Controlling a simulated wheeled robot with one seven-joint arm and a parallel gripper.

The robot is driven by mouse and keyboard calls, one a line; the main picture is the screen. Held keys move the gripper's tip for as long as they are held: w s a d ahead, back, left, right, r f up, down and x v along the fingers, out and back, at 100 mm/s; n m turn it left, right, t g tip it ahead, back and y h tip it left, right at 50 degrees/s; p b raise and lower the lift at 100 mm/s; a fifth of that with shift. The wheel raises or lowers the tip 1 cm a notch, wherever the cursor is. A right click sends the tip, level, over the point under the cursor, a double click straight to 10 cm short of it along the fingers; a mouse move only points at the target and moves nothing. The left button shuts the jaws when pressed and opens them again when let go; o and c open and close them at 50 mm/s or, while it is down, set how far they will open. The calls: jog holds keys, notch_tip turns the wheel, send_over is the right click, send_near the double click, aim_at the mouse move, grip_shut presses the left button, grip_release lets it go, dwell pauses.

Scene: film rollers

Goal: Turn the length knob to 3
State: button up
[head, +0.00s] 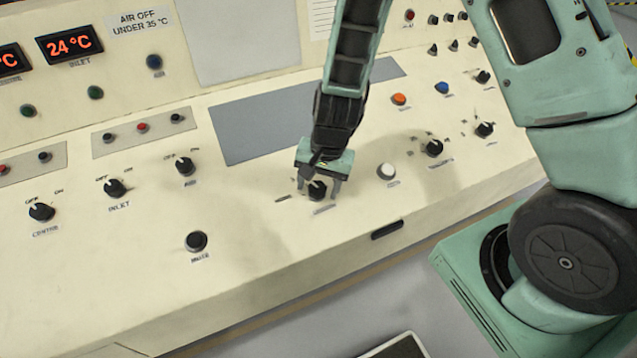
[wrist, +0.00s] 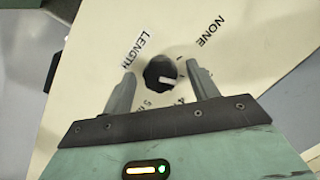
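The length knob (wrist: 160,73) is a round black dial with a white pointer line, next to the printed word LENGTH (wrist: 138,48). In the wrist view its pointer points to the right and slightly down. Part of the scale shows below the knob, with a 5 and a 4 partly hidden by my gripper. In the head view the knob (head: 317,191) sits at the console's lower middle. My gripper (wrist: 161,86) is open, with one finger on each side of the knob and a visible gap to it. It also shows over the knob in the head view (head: 318,187).
A white button (head: 387,171) stands just right of the knob, and another black knob (head: 432,148) is farther right. A grey panel (head: 265,120) lies behind my gripper. More knobs, including the inlet knob (head: 115,188), are at the left. The word NONE (wrist: 211,30) is printed nearby.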

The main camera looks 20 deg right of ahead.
notch_tip(320, 180, up, 17)
jog(key=d+p, duration=0.2)
jog(key=shift+s+d, duration=0.25)
jog(key=shift+s, duration=0.2)
jog(key=shift+r, duration=0.1)
